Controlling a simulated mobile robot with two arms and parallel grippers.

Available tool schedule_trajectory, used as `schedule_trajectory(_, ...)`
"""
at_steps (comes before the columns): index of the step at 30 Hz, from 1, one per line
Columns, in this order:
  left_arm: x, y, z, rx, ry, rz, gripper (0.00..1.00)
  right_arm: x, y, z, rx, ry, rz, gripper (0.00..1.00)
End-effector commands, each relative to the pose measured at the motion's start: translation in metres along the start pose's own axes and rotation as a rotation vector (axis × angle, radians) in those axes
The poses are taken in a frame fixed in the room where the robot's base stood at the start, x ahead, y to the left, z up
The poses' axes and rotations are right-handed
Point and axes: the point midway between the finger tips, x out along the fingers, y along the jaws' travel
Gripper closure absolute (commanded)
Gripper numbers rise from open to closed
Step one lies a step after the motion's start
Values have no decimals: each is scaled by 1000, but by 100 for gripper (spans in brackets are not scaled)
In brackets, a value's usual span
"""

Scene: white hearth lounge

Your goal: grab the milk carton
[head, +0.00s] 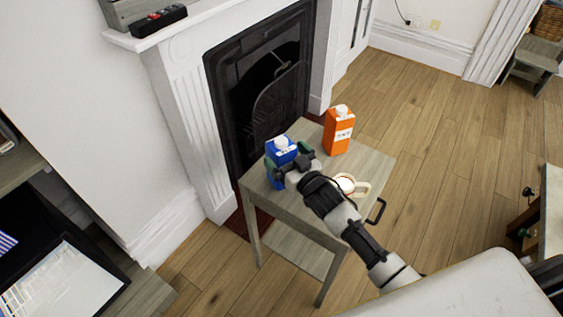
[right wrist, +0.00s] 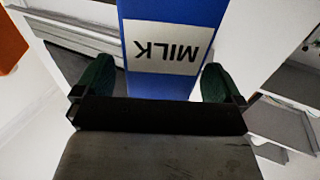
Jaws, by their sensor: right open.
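The blue milk carton (head: 281,150) with a white cap stands on the small grey side table (head: 370,165). In the right wrist view the carton (right wrist: 172,20) fills the upper middle, and its "MILK" label appears upside down. My right gripper (head: 287,172) is open, with its green-padded fingers on either side of the carton. In the right wrist view the right gripper (right wrist: 157,85) shows a narrow gap between each finger and the carton. The gripper hides part of the carton in the head view. My left gripper is not in view.
An orange carton (head: 338,135) stands behind and right of the blue one. A cream mug (head: 346,184) sits close to my right gripper, partly hidden. A fireplace (head: 262,100) is behind the table. A remote (head: 158,20) lies on the mantel. Open wooden floor (head: 460,150) is at right.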

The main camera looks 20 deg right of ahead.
Motion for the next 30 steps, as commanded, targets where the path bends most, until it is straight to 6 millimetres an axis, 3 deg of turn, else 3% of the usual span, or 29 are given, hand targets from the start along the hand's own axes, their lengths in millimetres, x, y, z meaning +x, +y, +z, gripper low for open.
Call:
schedule_trajectory(6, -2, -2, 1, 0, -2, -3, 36, 24, -1, 0, -1, 0, 0, 1)
schedule_trajectory(13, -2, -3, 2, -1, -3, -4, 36, 25, -1, 0, -1, 0, 0, 1)
schedule_trajectory(30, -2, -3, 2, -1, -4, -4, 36, 25, 0, -1, -2, 3, 0, 84)
